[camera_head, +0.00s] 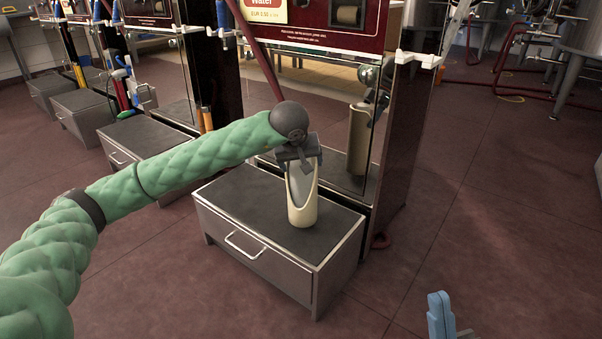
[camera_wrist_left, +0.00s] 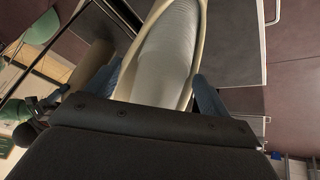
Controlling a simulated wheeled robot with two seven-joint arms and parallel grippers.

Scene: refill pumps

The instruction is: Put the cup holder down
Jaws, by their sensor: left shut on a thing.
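The cup holder (camera_head: 303,208) is a cream tube with a slanted open front and a grey inside. It stands roughly upright at the dark top of the metal drawer cabinet (camera_head: 230,205); whether its base touches the top I cannot tell. My left gripper (camera_head: 298,158) is at its upper end, shut on it. In the left wrist view the cup holder (camera_wrist_left: 168,50) lies between the two blue fingers (camera_wrist_left: 160,88). My right gripper (camera_head: 440,312) shows only in part at the bottom right, away from the cabinet, and its opening is unclear.
The red vending machine (camera_head: 320,22) with a mirrored panel stands right behind the cabinet, and the cup holder's reflection shows in it. More cabinets (camera_head: 140,140) and machines line the left.

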